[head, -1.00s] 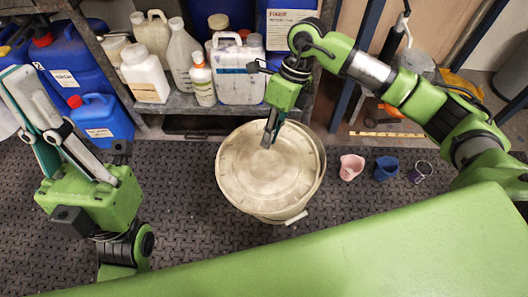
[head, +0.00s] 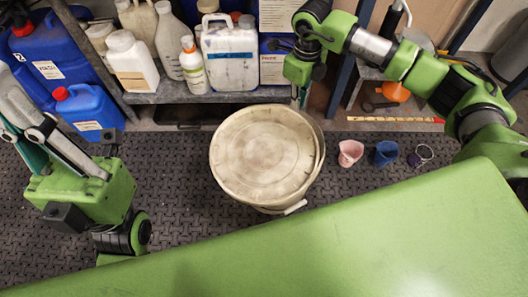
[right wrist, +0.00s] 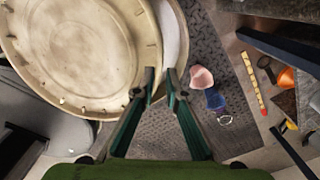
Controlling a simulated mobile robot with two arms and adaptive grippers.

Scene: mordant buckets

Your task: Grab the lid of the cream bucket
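The round cream lid (head: 262,155) lies on top of the cream bucket (head: 318,160), whose rim shows along the right side. In the right wrist view the lid (right wrist: 82,48) fills the upper left. My right gripper (head: 299,97) is beyond the lid's upper right edge in the head view. In the right wrist view my right gripper (right wrist: 161,72) has its fingers apart and nothing clearly held; the bucket's pale side (right wrist: 172,40) shows behind the tips. My left gripper (head: 12,115) is at the far left, away from the bucket, with its tips cut off or unclear.
A shelf (head: 205,97) holding several bottles and jugs stands behind the bucket. A pink cup (head: 350,153), a blue cup (head: 386,153) and a small purple item (head: 415,160) are on the floor at right. Dark textured floor (head: 180,200) is clear left of the bucket.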

